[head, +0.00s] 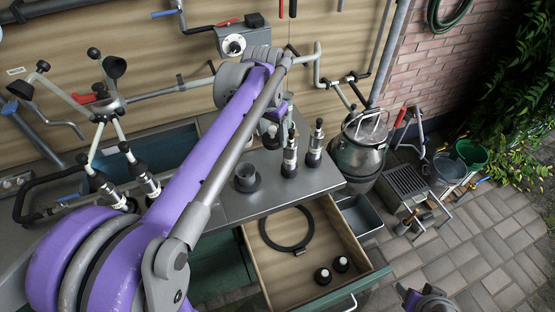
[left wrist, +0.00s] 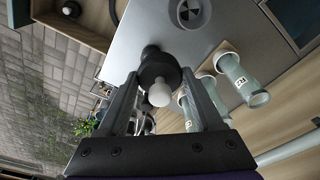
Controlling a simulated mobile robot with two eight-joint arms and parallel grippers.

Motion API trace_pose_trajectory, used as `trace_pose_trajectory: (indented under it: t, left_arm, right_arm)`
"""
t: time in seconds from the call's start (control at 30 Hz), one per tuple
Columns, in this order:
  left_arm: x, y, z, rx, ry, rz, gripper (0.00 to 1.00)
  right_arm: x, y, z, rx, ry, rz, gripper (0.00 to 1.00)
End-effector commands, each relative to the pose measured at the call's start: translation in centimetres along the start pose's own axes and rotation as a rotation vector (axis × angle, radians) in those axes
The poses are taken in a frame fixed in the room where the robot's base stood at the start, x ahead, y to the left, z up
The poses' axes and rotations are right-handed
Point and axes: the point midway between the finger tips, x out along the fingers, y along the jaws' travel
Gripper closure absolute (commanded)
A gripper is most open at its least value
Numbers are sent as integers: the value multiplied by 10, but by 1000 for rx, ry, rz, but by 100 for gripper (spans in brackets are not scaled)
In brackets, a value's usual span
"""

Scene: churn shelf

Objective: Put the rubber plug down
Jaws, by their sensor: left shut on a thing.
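My left gripper (head: 277,119) is above the grey metal worktop (head: 225,207). In the left wrist view its two fingers (left wrist: 161,82) are shut on the rubber plug (left wrist: 155,66), a black round body with a white knob facing the camera. In the head view the plug (head: 271,139) shows only as a small dark shape below the gripper, partly hidden. It appears held above the worktop; the exact gap cannot be told. Part of my right arm (head: 428,300) shows at the bottom right edge of the head view; its jaw state cannot be made out.
An open wooden drawer (head: 278,280) holds a black ring (head: 262,229) and two black plugs with white knobs (head: 323,276). On the worktop stand a dark flanged cup (head: 246,180) and upright teat cups (head: 290,158). A metal churn (head: 358,150) stands right of the worktop.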

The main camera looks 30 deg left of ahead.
Motion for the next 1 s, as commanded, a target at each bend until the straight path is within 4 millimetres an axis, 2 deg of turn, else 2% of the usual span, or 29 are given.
trace_pose_trajectory:
  t: [0.17,0.5,0.6,0.87,1.0]
  left_arm:
    - [12,0,1,0,0,0,88]
    - [99,0,12,0,0,0,88]
    - [120,0,14,0,0,0,88]
    - [145,0,17,0,1,0,88]
    - [166,0,20,0,0,0,88]
  right_arm:
    - [1,0,1,0,-1,0,42]
    - [7,0,9,0,-9,0,42]
    - [9,0,11,0,-10,0,42]
    - [10,0,12,0,-12,0,42]
    - [12,0,15,0,-14,0,42]
